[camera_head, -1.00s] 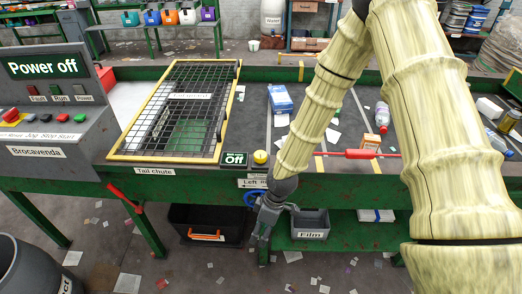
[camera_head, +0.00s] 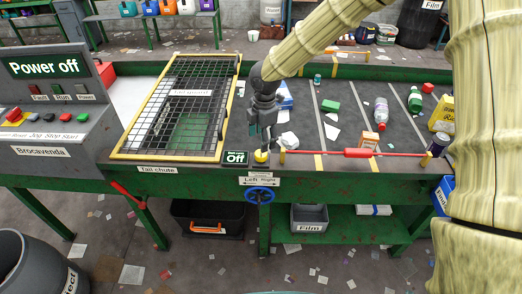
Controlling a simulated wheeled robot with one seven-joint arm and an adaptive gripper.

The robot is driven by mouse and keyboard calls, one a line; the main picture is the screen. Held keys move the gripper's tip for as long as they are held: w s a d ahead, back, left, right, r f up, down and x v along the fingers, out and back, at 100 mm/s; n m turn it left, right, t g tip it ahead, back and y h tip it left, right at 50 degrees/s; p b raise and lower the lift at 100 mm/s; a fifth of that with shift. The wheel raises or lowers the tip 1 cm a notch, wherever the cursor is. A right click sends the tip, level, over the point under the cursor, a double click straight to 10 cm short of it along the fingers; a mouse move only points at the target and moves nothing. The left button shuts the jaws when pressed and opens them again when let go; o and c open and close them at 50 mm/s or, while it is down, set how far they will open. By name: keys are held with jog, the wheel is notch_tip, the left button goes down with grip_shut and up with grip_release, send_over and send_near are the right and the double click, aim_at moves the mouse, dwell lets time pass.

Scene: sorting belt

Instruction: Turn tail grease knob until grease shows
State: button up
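A round yellow knob (camera_head: 260,156) sits on the green frame of the belt, right of a small sign reading "Off" (camera_head: 235,158). No label names it as the grease knob, and no grease shows. My gripper (camera_head: 264,143) points down just above the yellow knob. Its fingers overlap the knob's upper edge, so contact is unclear, and their opening is too small to make out. A blue handwheel (camera_head: 259,196) is on the frame's front below a "Left Right" label (camera_head: 259,181).
A yellow-edged mesh guard (camera_head: 180,108) stands left of my gripper. A red bar on a line (camera_head: 357,153) runs along the belt's front edge to the right. Bottles and boxes lie on the belt (camera_head: 345,100). The control panel (camera_head: 47,70) reads "Power off".

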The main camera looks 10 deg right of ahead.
aim_at(261, 155)
jog(key=shift+w+a+f+p, duration=0.15)
jog(key=shift+f+p, duration=0.5)
jog(key=shift+f, duration=1.3)
jog(key=shift+w+d+f+p, duration=0.15)
jog(key=shift+f+p, duration=0.5)
jog(key=shift+f, duration=1.3)
jog(key=shift+a, duration=0.1)
jog(key=c, duration=1)
